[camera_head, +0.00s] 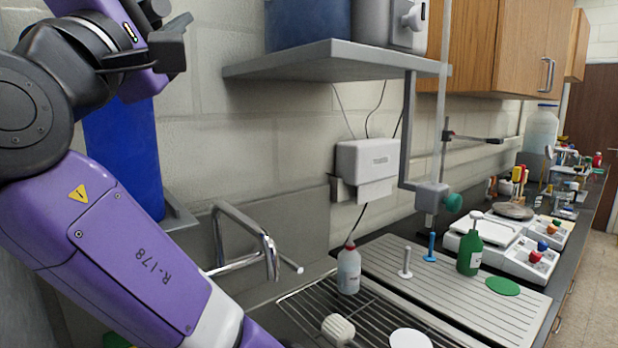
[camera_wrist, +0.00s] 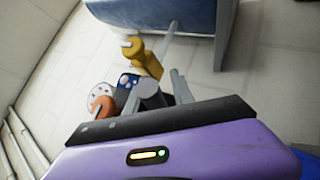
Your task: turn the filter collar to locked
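No part is plainly readable as the filter collar, and no locked mark can be read. In the wrist view, a yellow fitting (camera_wrist: 145,58) with a notched end stands beyond my gripper (camera_wrist: 155,98). A round pale disc (camera_wrist: 100,97) and an orange curved piece (camera_wrist: 102,107) are close to its left. Whether any of these touches my fingers is unclear. In the head view my gripper (camera_head: 172,44) is at the upper left, in front of the wall. The yellow fitting is hidden there. Whether the fingers are open or shut does not show.
A blue cylinder (camera_head: 125,160) stands behind my arm. A grey shelf (camera_head: 335,62) juts from the wall to the right. Below are a bent metal tap (camera_head: 245,235), a wire rack (camera_head: 335,310), a green bottle (camera_head: 470,250) and a white bottle (camera_head: 348,272).

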